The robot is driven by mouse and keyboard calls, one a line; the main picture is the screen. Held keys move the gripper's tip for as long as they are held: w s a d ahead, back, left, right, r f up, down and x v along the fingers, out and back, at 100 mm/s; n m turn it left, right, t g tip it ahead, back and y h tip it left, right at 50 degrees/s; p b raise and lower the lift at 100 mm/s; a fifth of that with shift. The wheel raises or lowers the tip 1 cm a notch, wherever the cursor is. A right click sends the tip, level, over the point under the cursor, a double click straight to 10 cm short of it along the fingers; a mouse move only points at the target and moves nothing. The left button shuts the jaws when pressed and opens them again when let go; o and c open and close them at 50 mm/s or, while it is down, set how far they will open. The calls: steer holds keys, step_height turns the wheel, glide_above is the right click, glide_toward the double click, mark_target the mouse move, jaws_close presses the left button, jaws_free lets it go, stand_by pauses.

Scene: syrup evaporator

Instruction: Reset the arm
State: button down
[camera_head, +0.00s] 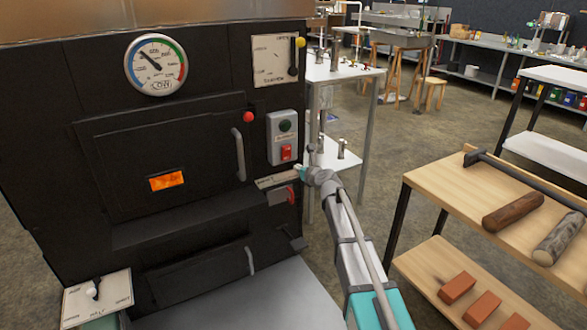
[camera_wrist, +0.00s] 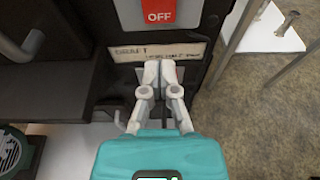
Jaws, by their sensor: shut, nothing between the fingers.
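My arm reaches from the lower right of the head view to the right front edge of the black evaporator (camera_head: 85,150). My gripper (camera_head: 298,174) is there, just below the grey switch box (camera_head: 283,137) with its green and red buttons. In the wrist view, my gripper (camera_wrist: 159,68) has its fingers together with nothing between them. The fingertips are in front of a label strip reading "DRAFT" (camera_wrist: 133,53), under the red OFF button (camera_wrist: 160,12). I cannot tell whether they touch the panel. A small red handle (camera_head: 291,196) shows just below the gripper in the head view.
The firebox door (camera_head: 165,150) has a handle (camera_head: 238,154) left of my gripper. A pressure gauge (camera_head: 156,64) sits above it. A wooden table (camera_head: 450,195) with logs (camera_head: 513,212) stands at right, bricks (camera_head: 457,287) on its lower shelf. Open floor lies between.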

steer(key=s+d+f+n+g+h+p, duration=0.1)
steer(key=s+d+f+n+g+h, duration=0.25)
steer(key=s+d+n, duration=0.75)
steer(key=s+d+f+n+g+h+p, duration=0.15)
steer(key=s+d+f+n+g, duration=0.5)
steer(key=s, duration=0.85)
steer(key=s+d+f+n+g+h, duration=0.25)
steer(key=s+d+n, duration=0.35)
steer(key=s+n, duration=0.6)
step_height(320, 180, up, 38)
steer(key=p, duration=3.7)
steer(key=shift+r+h, duration=0.2)
steer(key=shift+h, duration=0.25)
